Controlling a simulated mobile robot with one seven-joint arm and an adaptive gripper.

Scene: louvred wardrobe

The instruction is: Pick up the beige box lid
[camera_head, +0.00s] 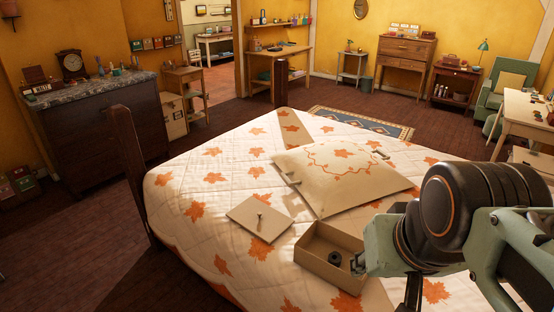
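The beige box lid (244,211) lies flat on the quilt, a thin square panel with a small upright knob near its middle. The open beige box (313,262) is just to its lower right, with a small dark round object (335,258) inside. My gripper (358,264) comes in from the right, at or above the box's right end, and hides part of that end. It is apart from the lid. Its fingers are small and partly hidden, so I cannot tell whether they are open or whether they touch the box.
The bed (190,185) has a leaf-patterned quilt. A pillow (345,178) lies just behind the lid and box. A dark wooden bedpost (136,165) stands at the left. The quilt left of the lid is clear. A dark dresser (100,130) stands farther left.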

